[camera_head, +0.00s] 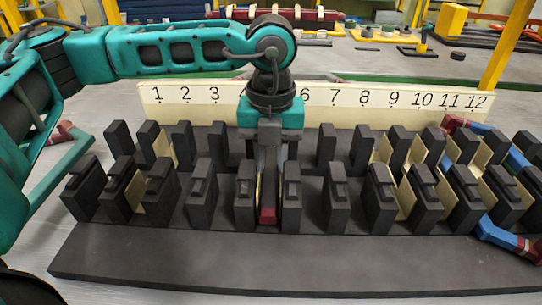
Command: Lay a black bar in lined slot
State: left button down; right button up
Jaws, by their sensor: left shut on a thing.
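The black stator block (290,262) has two rows of upright teeth with slots between them. Cream liners (135,190) stand in some slots on the left and right. My left gripper (268,150) points down over the middle of the block. It is shut on a black bar (267,180) with a red end (267,215). The bar's near part is low between two front teeth, with a strip of cream liner (258,190) beside it. The gripper hides the bar's far part, and I cannot tell whether the bar touches the slot floor. My right gripper is not in view.
A cream number board (345,96) stands behind the block, marked 1 to 12; my left wrist covers its middle. The block's front ledge is clear. A yellow post (507,45) rises behind right.

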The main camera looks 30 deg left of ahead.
aim_at(271, 164)
pick_arm(q)
jog(key=shift+f, duration=0.15)
jog(key=c, duration=0.8)
grip_release()
jog(key=shift+r, duration=0.25)
jog(key=shift+r, duration=0.4)
jog(key=shift+r+p, duration=0.25)
jog(key=shift+p, duration=0.05)
notch_tip(271, 164, up, 7)
jog(key=p, duration=0.4)
jog(key=shift+r+p, duration=0.15)
jog(key=shift+p, duration=0.15)
